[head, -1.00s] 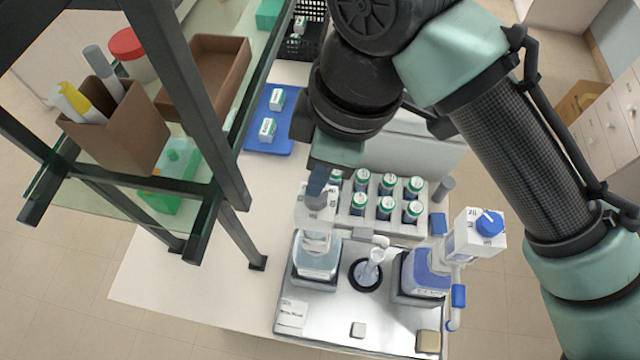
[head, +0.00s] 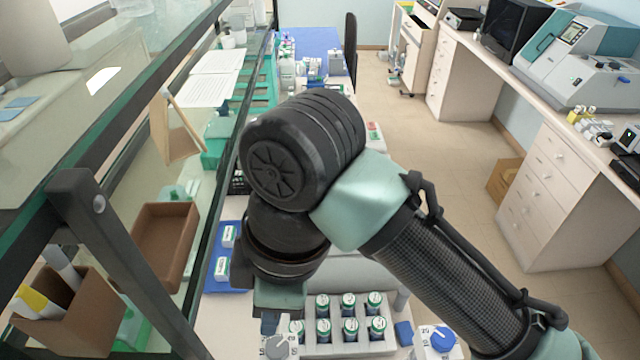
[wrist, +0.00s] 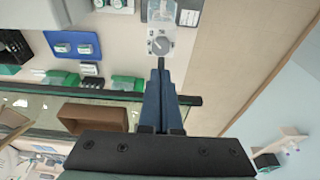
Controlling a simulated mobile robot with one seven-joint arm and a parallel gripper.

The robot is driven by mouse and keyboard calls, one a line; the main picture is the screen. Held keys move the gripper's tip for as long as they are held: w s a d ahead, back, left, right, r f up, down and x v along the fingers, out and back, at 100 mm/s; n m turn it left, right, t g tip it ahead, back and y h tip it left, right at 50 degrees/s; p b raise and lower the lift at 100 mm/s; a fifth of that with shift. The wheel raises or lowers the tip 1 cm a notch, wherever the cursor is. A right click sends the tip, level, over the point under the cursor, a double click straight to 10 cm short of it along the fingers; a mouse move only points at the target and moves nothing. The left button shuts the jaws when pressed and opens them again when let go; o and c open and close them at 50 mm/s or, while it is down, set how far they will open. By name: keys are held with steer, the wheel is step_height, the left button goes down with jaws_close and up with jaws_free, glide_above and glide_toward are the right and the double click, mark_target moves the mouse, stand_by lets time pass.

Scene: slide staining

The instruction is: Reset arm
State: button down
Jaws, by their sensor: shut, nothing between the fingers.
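My arm reaches over the bench in the head view, bent downward. My gripper (wrist: 160,72) shows in the wrist view with its two dark blue fingers shut together and nothing between them. The fingertips are close to the dial of a white dispenser (wrist: 160,42); I cannot tell whether they touch it. In the head view, the dispenser top (head: 278,347) shows at the bottom edge, and my wrist hides most of the fingers above it.
A rack of green-capped bottles (head: 385,347) stands right of my wrist, near a blue-dialled dispenser (head: 440,340). A blue tray (head: 238,285) with two small boxes lies to the left. A dark-framed glass shelf (head: 130,255) rises close on the left.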

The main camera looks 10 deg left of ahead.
steer(key=w+a+r+m+t+y+b, duration=0.3)
steer(key=w+a+r+t+y+b, duration=0.35)
steer(key=a+r, duration=0.65)
steer(key=w+d+r+m+t+y, duration=0.4)
steer(key=r+t+y, duration=0.1)
steer(key=r+t, duration=0.35)
steer(key=s+d+r+m+t+h+b, duration=0.2)
steer(key=d+m+t+h, duration=0.4)
steer(key=d, duration=0.4)
steer(key=s+d+r+m+t+h+b, duration=0.2)
steer(key=s+d+r+m+t+h, duration=0.1)
steer(key=d+m+t+h, duration=0.4)
steer(key=d+r+m, duration=0.1)
steer(key=d, duration=0.2)
steer(key=shift+r+h, duration=0.35)
steer(key=shift+r, duration=0.05)
